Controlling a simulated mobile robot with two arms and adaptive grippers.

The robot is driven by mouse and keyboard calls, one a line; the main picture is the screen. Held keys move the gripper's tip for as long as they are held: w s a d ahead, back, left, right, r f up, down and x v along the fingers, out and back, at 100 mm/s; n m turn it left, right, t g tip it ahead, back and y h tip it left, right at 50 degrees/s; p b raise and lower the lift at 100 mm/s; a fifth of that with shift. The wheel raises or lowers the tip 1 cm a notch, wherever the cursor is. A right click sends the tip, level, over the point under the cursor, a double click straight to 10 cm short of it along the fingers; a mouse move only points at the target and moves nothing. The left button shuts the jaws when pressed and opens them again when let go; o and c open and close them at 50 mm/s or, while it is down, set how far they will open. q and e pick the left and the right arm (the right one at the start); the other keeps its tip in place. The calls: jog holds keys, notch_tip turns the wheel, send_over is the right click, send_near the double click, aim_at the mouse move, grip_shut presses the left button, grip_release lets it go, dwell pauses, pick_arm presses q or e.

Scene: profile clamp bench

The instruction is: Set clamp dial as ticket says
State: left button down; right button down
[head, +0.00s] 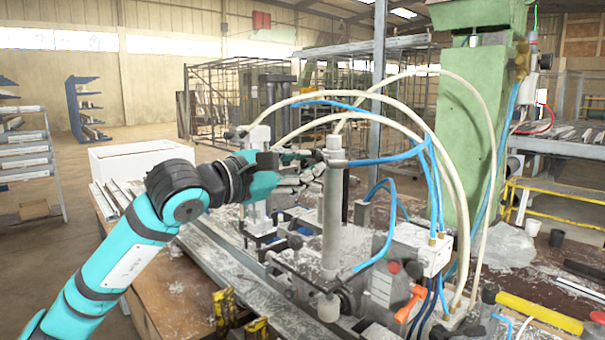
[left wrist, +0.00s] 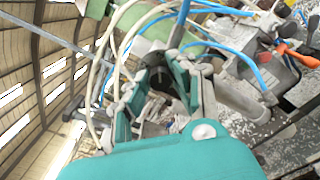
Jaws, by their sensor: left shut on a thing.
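My left gripper (head: 308,158) reaches in from the left at the top of the grey upright clamp cylinder (head: 332,215). Its fingers are closed on a small dark knob beside the cylinder's top. In the left wrist view the gripper (left wrist: 162,92) has its teal and grey fingers on both sides of the dark round knob (left wrist: 160,78). The knob seems to be the clamp dial, but its marks cannot be read. No ticket can be made out for sure. A pale label (head: 381,284) on the control box is too small to read. My right gripper is not in view.
Cream and blue hoses (head: 400,92) arch over the clamp. A control box (head: 418,250) with an orange lever (head: 409,304) stands right of it. A green machine column (head: 468,130) rises behind. A white bin (head: 135,160) is behind my arm.

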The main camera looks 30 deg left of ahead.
pick_arm(q)
jog(key=shift+f+m, duration=0.1)
jog(key=shift+m, duration=0.5)
jog(key=c, duration=1.1)
grip_release()
jog(key=shift+s, duration=0.1)
jog(key=shift+s+a, duration=0.1)
jog(key=shift+s, duration=0.1)
jog(key=v, duration=1.1)
